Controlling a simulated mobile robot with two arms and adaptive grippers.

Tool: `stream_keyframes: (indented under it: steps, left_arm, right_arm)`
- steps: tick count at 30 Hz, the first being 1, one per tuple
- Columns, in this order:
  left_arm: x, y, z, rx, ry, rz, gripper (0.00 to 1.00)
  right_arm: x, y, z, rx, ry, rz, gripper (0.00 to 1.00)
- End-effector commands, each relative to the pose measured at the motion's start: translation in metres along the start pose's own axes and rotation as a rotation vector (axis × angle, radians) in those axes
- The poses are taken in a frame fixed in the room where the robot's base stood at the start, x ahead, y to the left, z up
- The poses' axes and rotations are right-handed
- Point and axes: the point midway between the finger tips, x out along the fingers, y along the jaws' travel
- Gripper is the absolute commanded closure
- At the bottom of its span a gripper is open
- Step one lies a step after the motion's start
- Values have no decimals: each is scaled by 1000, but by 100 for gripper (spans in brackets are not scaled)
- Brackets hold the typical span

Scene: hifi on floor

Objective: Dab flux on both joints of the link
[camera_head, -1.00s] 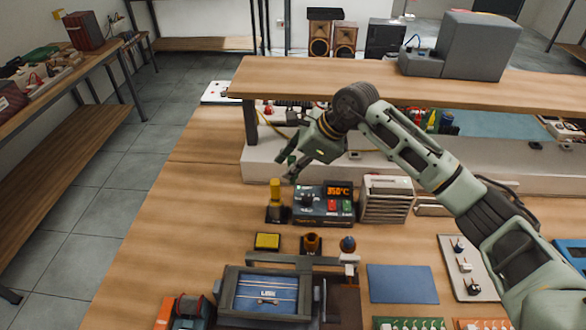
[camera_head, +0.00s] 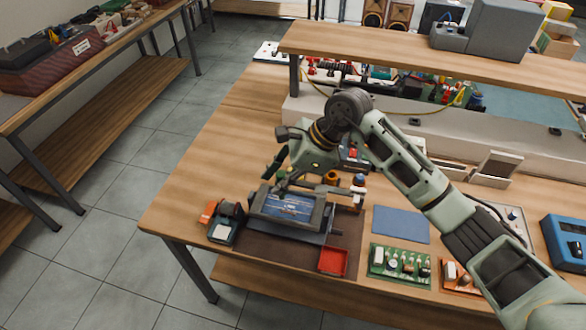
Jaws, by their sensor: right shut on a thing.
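The blue board with the link (camera_head: 288,207) lies flat in a dark grey holder (camera_head: 325,232) near the table's front left. Its joints are too small to make out. My right gripper (camera_head: 284,181) is over the back edge of the board, its fingers pointing down and left. It is shut on a thin, dark thing whose tip is hard to tell from the fingers. I cannot tell whether it touches the board. My left gripper is out of view.
A blue mat (camera_head: 401,224) and a green circuit board (camera_head: 400,262) lie to the right. A raised wooden shelf (camera_head: 420,55) spans the back.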

Motion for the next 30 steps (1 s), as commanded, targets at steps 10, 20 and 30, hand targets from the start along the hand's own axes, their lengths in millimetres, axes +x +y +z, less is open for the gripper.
stream_keyframes:
  steps: [10, 20, 30]
  left_arm:
    - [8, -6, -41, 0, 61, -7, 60]
    - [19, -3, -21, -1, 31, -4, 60]
    - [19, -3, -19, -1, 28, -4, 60]
  right_arm:
    - [17, 3, -9, -2, -1, 5, 100]
    - [40, 4, -22, -3, -2, 3, 100]
    - [40, 4, -23, -3, -1, 3, 100]
